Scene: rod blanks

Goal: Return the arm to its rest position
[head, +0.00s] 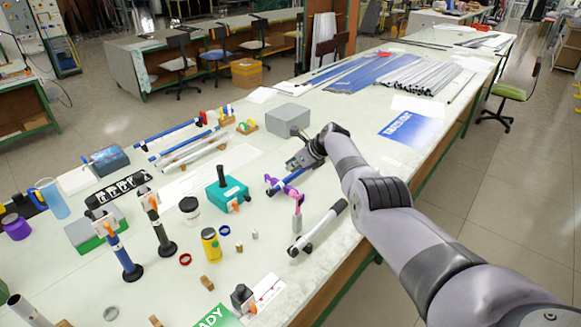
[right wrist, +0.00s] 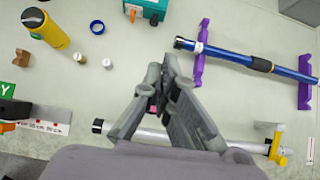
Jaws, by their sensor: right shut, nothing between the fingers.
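My right gripper (head: 297,162) is over the table (head: 345,185), with its arm coming in from the right. In the right wrist view its two fingers (right wrist: 168,68) are closed together and empty. A blue rod with black bands (right wrist: 245,60) rests across two purple holders (right wrist: 201,50), beyond the fingers in that view. In the head view the gripper partly covers this rod. A silver rod with dark ends (head: 318,228) lies nearer; it also shows below the fingers in the right wrist view (right wrist: 225,142). My left gripper is not in view.
A teal box (head: 226,194), yellow bottle (head: 211,246) and blue ring (head: 225,230) stand left of the gripper. A grey box (head: 288,119) is behind it. Rods on black stands (head: 162,237) are further left. Several silver rods (head: 418,76) lie far back. The right table edge is fairly clear.

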